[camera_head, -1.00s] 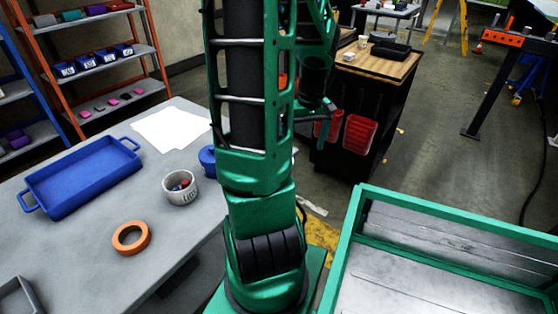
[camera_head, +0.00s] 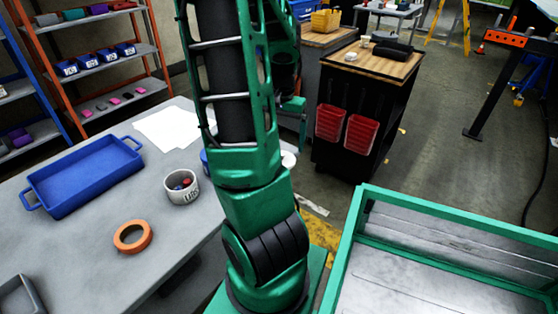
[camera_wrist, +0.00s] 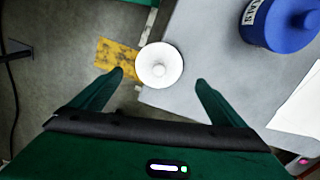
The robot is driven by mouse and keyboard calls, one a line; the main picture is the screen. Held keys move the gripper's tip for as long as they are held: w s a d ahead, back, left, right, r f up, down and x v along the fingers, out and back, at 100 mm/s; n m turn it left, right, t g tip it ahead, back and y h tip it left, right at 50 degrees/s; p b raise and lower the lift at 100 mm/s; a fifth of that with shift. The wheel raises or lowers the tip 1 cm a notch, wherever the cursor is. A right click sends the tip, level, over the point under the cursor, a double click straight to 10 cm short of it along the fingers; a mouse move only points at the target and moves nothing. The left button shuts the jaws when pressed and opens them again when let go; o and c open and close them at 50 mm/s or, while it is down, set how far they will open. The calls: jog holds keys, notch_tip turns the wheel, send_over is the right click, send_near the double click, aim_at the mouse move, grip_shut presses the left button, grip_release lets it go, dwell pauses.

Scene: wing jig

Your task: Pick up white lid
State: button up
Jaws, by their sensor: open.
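The white lid (camera_wrist: 159,65) is a round disc with a small knob in the wrist view. It lies at the corner of the grey table (camera_wrist: 205,70), close to the edge. My gripper (camera_wrist: 159,82) is open, with one green finger on each side below the lid in the picture, and nothing is between the fingertips. In the head view a small part of the white lid (camera_head: 288,160) shows beside my arm, which hides the rest. My gripper is mostly hidden behind my arm there.
A blue lidded pot (camera_wrist: 282,22) stands on the table near the lid. A white sheet (camera_head: 168,129), a blue tray (camera_head: 82,178), a grey cup (camera_head: 181,187) and an orange ring (camera_head: 132,237) also lie there. A green-framed cart (camera_head: 440,215) stands at right.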

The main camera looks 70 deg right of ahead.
jog(key=shift+s+d+f, duration=0.1)
jog(key=shift+f, duration=2.95)
jog(key=c, duration=1.1)
